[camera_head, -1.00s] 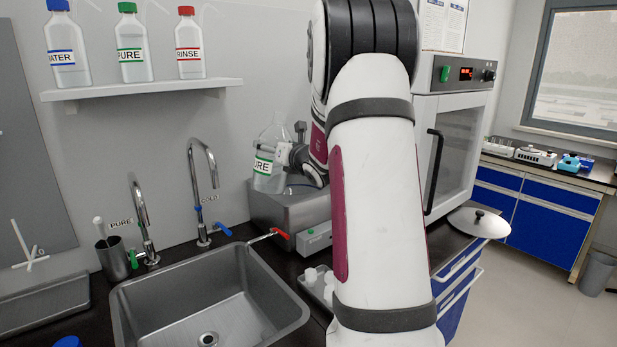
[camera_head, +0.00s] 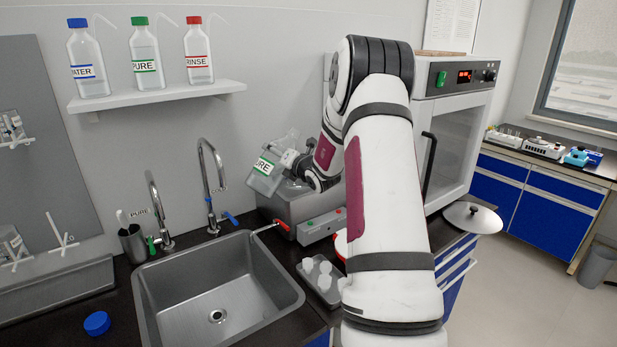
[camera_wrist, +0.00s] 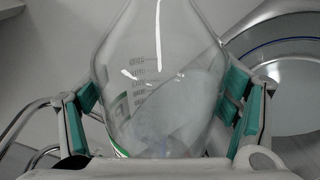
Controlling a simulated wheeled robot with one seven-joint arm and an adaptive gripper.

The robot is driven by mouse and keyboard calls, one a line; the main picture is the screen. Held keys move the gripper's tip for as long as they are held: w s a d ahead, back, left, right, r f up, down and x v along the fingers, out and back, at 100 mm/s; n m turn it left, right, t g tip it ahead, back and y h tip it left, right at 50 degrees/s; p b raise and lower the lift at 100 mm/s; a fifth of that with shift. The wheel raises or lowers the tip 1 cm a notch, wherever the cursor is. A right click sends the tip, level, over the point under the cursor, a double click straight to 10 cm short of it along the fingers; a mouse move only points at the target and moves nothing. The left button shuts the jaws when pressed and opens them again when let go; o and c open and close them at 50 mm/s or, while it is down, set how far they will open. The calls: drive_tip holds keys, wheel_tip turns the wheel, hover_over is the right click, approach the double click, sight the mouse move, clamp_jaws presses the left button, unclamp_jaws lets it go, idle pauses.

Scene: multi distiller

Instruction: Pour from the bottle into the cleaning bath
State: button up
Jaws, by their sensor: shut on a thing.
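A clear bottle with a green-lettered label (camera_head: 265,172) is in my gripper (camera_head: 298,160), over the left part of the grey metal cleaning bath (camera_head: 310,203). The bottle is tilted in the head view. In the wrist view the clear bottle (camera_wrist: 160,90) fills the middle, between the green pads of my gripper (camera_wrist: 160,112), which is shut on it. The bath's round metal opening (camera_wrist: 285,85) shows at the right of the wrist view. The bottle's mouth is out of the wrist view, and my arm hides part of the bath in the head view.
A steel sink (camera_head: 218,290) with two taps lies left of the bath. A red-handled valve (camera_head: 284,226) sticks out towards the sink. A tray with small white items (camera_head: 320,280) lies in front. A shelf (camera_head: 160,95) holds three labelled bottles. An oven (camera_head: 455,135) stands right.

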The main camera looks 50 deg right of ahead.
drive_tip(key=shift+s+m, duration=0.1)
drive_tip(key=shift+m, duration=0.3)
drive_tip(key=shift+w+a+f, duration=0.15)
drive_tip(key=shift+w+f, duration=0.05)
drive_tip(key=shift+f, duration=0.05)
drive_tip(key=shift+s+p, duration=0.15)
drive_tip(key=shift+p, duration=0.2)
drive_tip(key=shift+f+m, duration=0.2)
drive_tip(key=shift+m, duration=0.1)
drive_tip(key=shift+a+f, duration=0.1)
drive_tip(key=shift+f, duration=0.1)
drive_tip(key=shift+a+f+m+p, duration=0.1)
drive_tip(key=shift+f+m+p, duration=0.05)
drive_tip(key=shift+m+p, duration=0.2)
